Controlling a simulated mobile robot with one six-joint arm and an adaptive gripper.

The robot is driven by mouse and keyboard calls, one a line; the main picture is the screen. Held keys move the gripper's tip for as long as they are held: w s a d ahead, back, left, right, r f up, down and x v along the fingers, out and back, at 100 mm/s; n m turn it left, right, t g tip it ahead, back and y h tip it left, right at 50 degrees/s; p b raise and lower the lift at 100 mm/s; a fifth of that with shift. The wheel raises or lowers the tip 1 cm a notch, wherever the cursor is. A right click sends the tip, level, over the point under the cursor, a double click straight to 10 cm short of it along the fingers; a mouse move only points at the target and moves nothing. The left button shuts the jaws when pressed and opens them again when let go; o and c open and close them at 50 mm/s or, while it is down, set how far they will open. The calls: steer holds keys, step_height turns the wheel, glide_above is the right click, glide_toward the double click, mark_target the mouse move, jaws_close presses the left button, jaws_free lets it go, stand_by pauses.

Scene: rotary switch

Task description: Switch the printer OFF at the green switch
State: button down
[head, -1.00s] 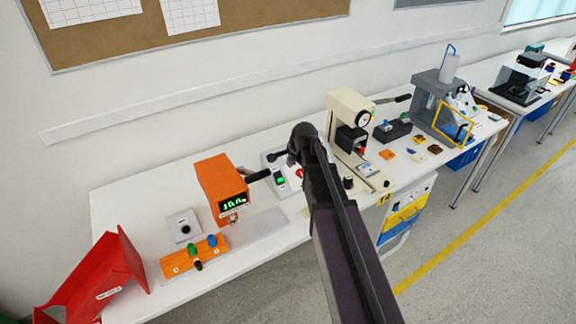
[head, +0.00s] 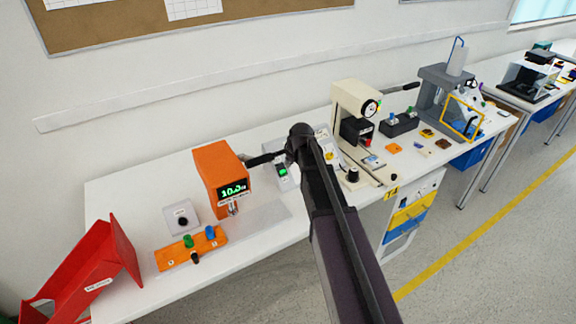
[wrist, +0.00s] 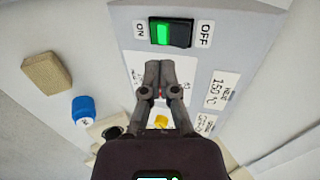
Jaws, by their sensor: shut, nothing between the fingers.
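The green switch (wrist: 172,33) is a rocker on a grey control box (wrist: 238,20). In the wrist view, its left half, beside the ON label (wrist: 139,31), glows green. Its right half, beside the OFF label (wrist: 205,33), is dark. My gripper (wrist: 158,67) is shut and empty, its fingertips together just below the switch in the picture. I cannot tell if they touch the panel. In the head view, the green switch (head: 282,171) shows just left of my dark arm, which hides part of the box.
An orange device (head: 218,172) with a lit display stands left of the box. A cream press (head: 353,105) stands to the right. In the wrist view, a blue knob (wrist: 86,109) and a tan block (wrist: 46,73) lie at left. The red bin (head: 95,262) is at far left.

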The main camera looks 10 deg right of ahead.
mark_target(282, 167)
steer(key=shift+w+a+f+b, duration=0.25)
steer(key=shift+w+f+b, duration=0.4)
steer(key=shift+w+f, duration=0.15)
steer(key=shift+w+a+f+b, duration=0.25)
steer(key=shift+w+f+b, duration=0.4)
steer(key=shift+w+f, duration=0.15)
steer(key=shift+a, duration=0.15)
